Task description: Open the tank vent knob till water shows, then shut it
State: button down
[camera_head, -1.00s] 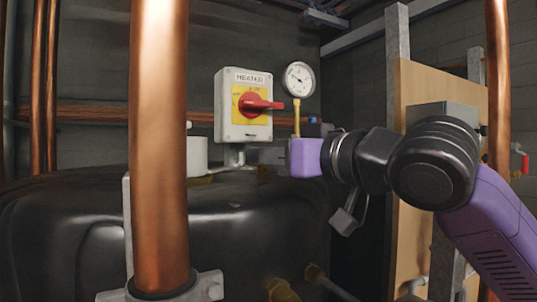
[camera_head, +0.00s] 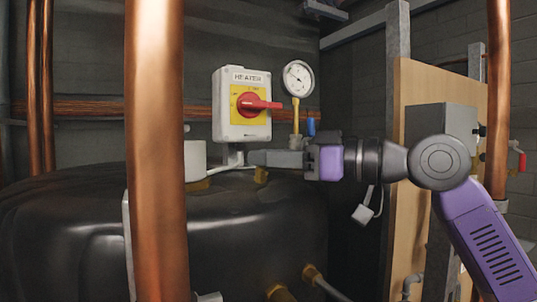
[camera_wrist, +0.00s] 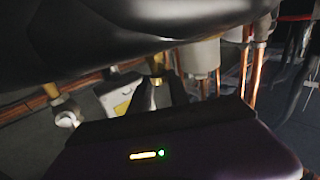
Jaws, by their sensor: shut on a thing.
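The black tank (camera_head: 80,230) fills the lower left of the head view, and its dark curve also shows across the top of the wrist view (camera_wrist: 150,25). My gripper (camera_head: 258,158) reaches in from the right over the tank top, its grey fingers pointing left below the heater switch. A small brass fitting (camera_head: 261,175) shows at the fingertips. In the wrist view, a brass piece (camera_wrist: 156,68) stands between my dark fingers. My gripper is shut on this piece, seemingly the vent knob, though the fingers partly hide it. I see no water.
A heater switch box (camera_head: 241,125) with a red handle and a round gauge (camera_head: 298,78) stand just behind my gripper. A thick copper pipe (camera_head: 155,120) crosses the foreground left. A wooden board (camera_head: 410,230) on metal posts stands behind my arm.

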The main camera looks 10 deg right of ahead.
jog(key=shift+g, duration=0.3)
jog(key=c, duration=1.2)
grip_release()
jog(key=shift+c, duration=0.2)
jog(key=b+v, duration=0.1)
jog(key=v, duration=0.1)
jog(key=b+v, duration=0.1)
jog(key=v, duration=0.1)
jog(key=b+v, duration=0.1)
jog(key=v, duration=0.1)
jog(key=shift+s+d+f, duration=0.15)
jog(key=shift+d+f, duration=0.1)
jog(key=shift+d, duration=0.05)
jog(key=shift+s+d+r, duration=0.1)
jog(key=shift+s+d, duration=0.2)
jog(key=shift+d, duration=0.2)
